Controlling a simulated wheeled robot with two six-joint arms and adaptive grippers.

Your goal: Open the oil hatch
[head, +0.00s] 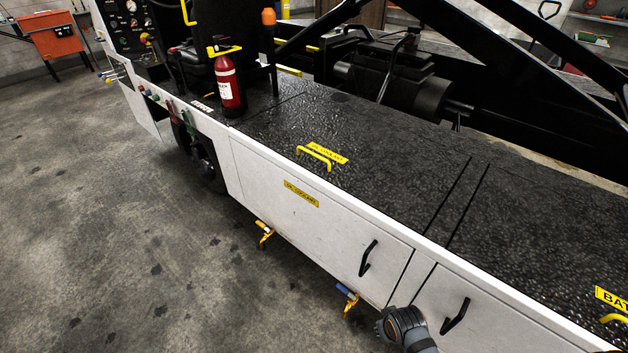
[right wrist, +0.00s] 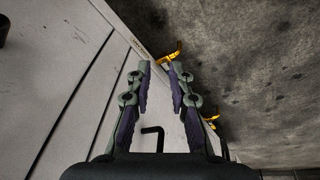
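The loader has a black textured top deck with a panel bearing a yellow handle (head: 314,157) and a yellow label (head: 328,153); its lettering is too small to read surely. Below it, the white side door (head: 300,225) carries another yellow label (head: 301,194) and a black handle (head: 368,258). The panel and door look closed. My right gripper (right wrist: 160,70) is open and empty beside the white side, its fingertips apart. A black handle (right wrist: 154,132) shows behind its fingers in the right wrist view. My left gripper is not in view.
A red fire extinguisher (head: 227,82) stands on the deck's far left. Yellow brackets (head: 265,236) stick out below the side door. A second side door has a black handle (head: 456,316). The concrete floor (head: 130,230) at left is clear.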

